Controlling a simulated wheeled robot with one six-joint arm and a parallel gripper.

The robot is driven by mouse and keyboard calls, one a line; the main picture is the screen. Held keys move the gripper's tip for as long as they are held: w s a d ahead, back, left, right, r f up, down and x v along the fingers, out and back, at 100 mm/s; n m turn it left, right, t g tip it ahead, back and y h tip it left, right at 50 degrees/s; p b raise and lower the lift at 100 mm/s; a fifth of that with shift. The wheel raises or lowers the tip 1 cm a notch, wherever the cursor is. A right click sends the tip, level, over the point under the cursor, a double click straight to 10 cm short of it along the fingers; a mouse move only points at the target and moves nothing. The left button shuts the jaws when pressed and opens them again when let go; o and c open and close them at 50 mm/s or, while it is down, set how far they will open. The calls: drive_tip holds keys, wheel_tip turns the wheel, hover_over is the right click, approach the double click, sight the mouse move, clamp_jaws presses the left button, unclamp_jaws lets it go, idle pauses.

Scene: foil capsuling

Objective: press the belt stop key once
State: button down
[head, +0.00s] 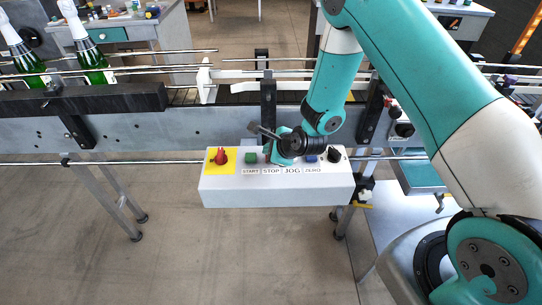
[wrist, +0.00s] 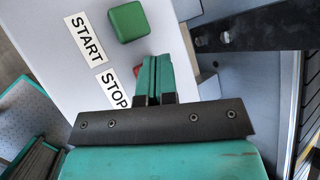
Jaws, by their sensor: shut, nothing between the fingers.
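The white control box (head: 275,190) carries a row of keys above the labels START, STOP, JOG and ZERO. The green start key (head: 250,157) also shows in the wrist view (wrist: 128,22). Only a small red edge of the stop key (wrist: 137,70) shows beside my fingertips, above the STOP label (wrist: 114,88); the rest is hidden behind them. My gripper (wrist: 156,60) is shut and empty, its fingertips over the stop key's place. I cannot tell whether they touch it. In the head view, my gripper (head: 274,157) covers the stop key.
A red emergency knob (head: 221,157) on a yellow plate is at the box's left end. A blue key (head: 311,158) and a black knob (head: 334,155) are to the right. The conveyor (head: 150,125) with green bottles (head: 92,62) runs behind the box.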

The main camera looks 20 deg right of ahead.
drive_tip(key=shift+f, duration=0.25)
drive_tip(key=shift+r, duration=0.15)
idle(0.3)
drive_tip(key=shift+r+p, duration=0.65)
drive_tip(key=shift+r, duration=0.2)
wheel_tip(320, 180, up, 5)
drive_tip(key=p, duration=0.4)
idle(0.5)
